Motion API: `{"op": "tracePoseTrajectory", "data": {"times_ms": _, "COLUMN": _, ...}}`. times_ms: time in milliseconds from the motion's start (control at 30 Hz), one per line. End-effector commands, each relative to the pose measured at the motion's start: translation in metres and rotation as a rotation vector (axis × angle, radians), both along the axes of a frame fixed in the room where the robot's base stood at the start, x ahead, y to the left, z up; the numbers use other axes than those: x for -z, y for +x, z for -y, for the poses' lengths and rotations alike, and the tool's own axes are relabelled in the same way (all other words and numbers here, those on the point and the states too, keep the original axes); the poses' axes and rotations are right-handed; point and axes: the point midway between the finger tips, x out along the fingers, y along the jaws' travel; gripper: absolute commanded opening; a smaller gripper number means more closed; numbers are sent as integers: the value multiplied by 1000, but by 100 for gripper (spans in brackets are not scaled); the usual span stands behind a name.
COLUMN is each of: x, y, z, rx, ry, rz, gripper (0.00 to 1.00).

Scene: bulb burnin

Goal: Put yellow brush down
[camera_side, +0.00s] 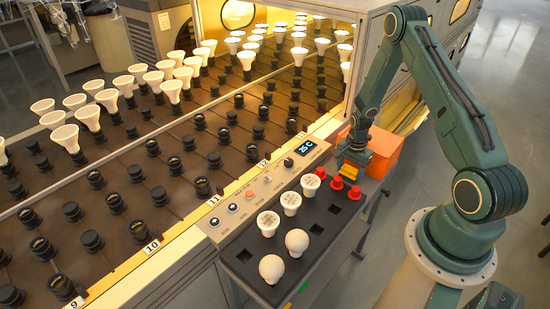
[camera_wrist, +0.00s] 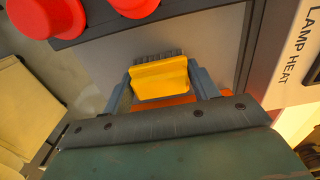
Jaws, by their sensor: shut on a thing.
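The yellow brush (camera_wrist: 160,80) is held between the two blue-grey fingers of my gripper (camera_wrist: 162,86) in the wrist view, with its dark bristles pointing away from the palm. In the side view my gripper (camera_side: 354,152) hangs at the far right end of the dark tray, and the yellow brush (camera_side: 347,180) shows below it, close to the red caps. An orange box (camera_side: 385,152) stands just right of the gripper; some orange also shows behind the brush in the wrist view. I cannot tell whether the brush touches the surface below.
The dark tray (camera_side: 235,262) holds several white bulbs (camera_side: 268,223) and red caps (camera_side: 320,172); red caps also show top left in the wrist view (camera_wrist: 45,15). A control panel (camera_side: 265,185) with a display runs alongside. Sloped racks (camera_side: 180,130) of sockets and bulbs lie left.

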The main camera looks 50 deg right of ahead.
Motion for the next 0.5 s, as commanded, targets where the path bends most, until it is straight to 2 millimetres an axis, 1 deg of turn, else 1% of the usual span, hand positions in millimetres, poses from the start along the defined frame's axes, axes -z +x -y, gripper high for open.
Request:
{"op": "tracePoseTrajectory", "data": {"times_ms": 200, "x": 3, "y": 0, "z": 0, "rx": 0, "ry": 0, "rz": 0, "gripper": 38}}
{"op": "tracePoseTrajectory", "data": {"times_ms": 233, "x": 3, "y": 0, "z": 0, "rx": 0, "ry": 0, "rz": 0, "gripper": 61}}
{"op": "tracePoseTrajectory", "data": {"times_ms": 333, "x": 2, "y": 0, "z": 0, "rx": 0, "ry": 0, "rz": 0, "gripper": 81}}
{"op": "tracePoseTrajectory", "data": {"times_ms": 500, "x": 2, "y": 0, "z": 0, "rx": 0, "ry": 0, "rz": 0, "gripper": 81}}
